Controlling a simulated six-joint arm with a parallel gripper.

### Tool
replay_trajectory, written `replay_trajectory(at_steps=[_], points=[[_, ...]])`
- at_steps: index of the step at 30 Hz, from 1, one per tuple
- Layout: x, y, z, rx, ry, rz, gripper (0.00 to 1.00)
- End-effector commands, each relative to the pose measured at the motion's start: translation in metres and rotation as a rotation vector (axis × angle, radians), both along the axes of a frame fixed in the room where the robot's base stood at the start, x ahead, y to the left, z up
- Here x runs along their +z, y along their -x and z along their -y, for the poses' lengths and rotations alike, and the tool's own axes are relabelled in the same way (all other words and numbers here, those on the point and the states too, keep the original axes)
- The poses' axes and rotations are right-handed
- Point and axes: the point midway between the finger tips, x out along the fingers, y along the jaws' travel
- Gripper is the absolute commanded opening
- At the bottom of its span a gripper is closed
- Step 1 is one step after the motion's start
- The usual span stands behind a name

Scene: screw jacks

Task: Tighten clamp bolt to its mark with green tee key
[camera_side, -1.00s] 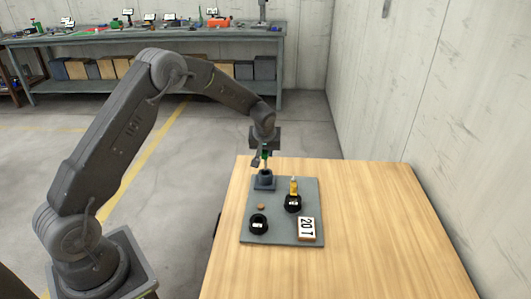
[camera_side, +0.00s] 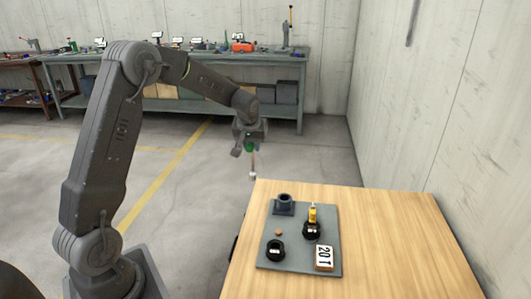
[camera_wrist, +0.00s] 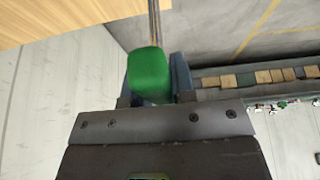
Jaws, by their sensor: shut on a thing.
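My gripper (camera_side: 247,146) is shut on the green tee key (camera_side: 250,145) beyond the back left corner of the table. The key's shaft hangs down to a pale tip, clear of the table. In the wrist view the green handle (camera_wrist: 148,75) sits between the jaws and the thin shaft runs off the top edge. On the grey board (camera_side: 330,262) stand a grey holder (camera_side: 284,203) that looks empty, two black round cups, and a small brown disc (camera_side: 278,232). I cannot tell which part is the clamp bolt, and its mark is too small to see.
The left black cup (camera_side: 275,251) holds nothing I can make out. A sign block (camera_side: 324,257) reads 20T. The table's right side (camera_side: 400,240) is clear. A wall stands to the right.

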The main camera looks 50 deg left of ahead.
Motion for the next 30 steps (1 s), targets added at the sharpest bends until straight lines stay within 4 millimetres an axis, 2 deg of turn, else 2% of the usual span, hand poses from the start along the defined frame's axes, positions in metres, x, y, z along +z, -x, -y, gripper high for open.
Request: replay_trajectory(at_steps=[2, 5, 8, 15, 18, 21, 26, 30], points=[[0.005, 0.0, 0.0, -0.012, -0.002, 0.002, 0.0], [0.008, -0.012, 0.013, -0.064, 0.0, 0.001, 0.0], [0.013, -0.034, 0.039, -0.152, -0.002, 0.001, 0.0], [0.026, -0.084, 0.123, -0.403, -0.002, 0.0, 0.0], [0.03, -0.096, 0.151, -0.482, -0.001, 0.0, 0.0], [0.033, -0.104, 0.171, -0.537, 0.0, 0.0, 0.0], [0.031, -0.108, 0.185, -0.575, 0.0, 0.0, 0.0], [0.016, -0.108, 0.186, -0.578, 0.001, -0.002, 0.0]])
